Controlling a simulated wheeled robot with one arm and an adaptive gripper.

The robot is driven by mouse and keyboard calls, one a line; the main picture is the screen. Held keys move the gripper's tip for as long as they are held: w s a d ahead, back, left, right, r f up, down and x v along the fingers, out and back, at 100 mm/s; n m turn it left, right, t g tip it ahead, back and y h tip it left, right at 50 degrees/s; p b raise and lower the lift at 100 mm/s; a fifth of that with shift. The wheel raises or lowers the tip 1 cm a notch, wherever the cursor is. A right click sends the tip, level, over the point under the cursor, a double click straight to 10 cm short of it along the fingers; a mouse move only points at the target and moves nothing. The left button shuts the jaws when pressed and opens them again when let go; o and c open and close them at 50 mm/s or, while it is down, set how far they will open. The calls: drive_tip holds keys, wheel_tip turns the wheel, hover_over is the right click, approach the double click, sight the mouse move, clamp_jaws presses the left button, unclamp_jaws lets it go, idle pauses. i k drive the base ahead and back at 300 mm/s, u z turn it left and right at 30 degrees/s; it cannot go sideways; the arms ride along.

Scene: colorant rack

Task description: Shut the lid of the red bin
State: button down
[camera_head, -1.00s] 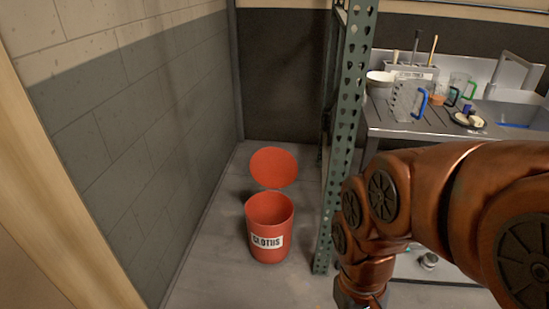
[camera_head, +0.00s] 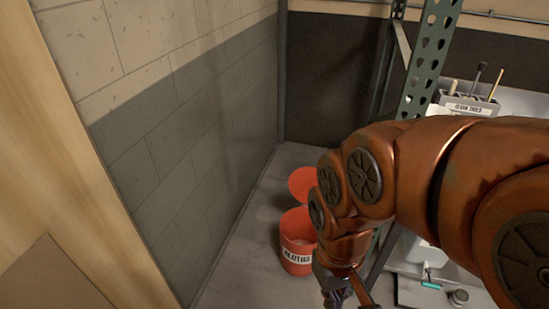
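The red bin (camera_head: 294,240) stands on the grey floor in the corner, with a white label on its front. Its round red lid (camera_head: 303,183) is raised at the back of the rim, so the bin is open. My arm hides the right part of the bin and lid. My gripper (camera_head: 348,300) is at the bottom of the view, in front and to the right of the bin. It is cut by the frame's lower edge and dark, so its opening does not show clearly.
A block wall (camera_head: 190,150) runs along the left. A green perforated rack post (camera_head: 430,60) stands to the right. Behind my arm is a metal counter with a tool holder (camera_head: 468,102). A wooden edge (camera_head: 75,180) is at the near left. Floor left of the bin is clear.

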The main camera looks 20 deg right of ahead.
sight(302, 180)
drive_tip(key=u, duration=0.25)
drive_tip(key=i, duration=1.9)
drive_tip(key=z, duration=0.45)
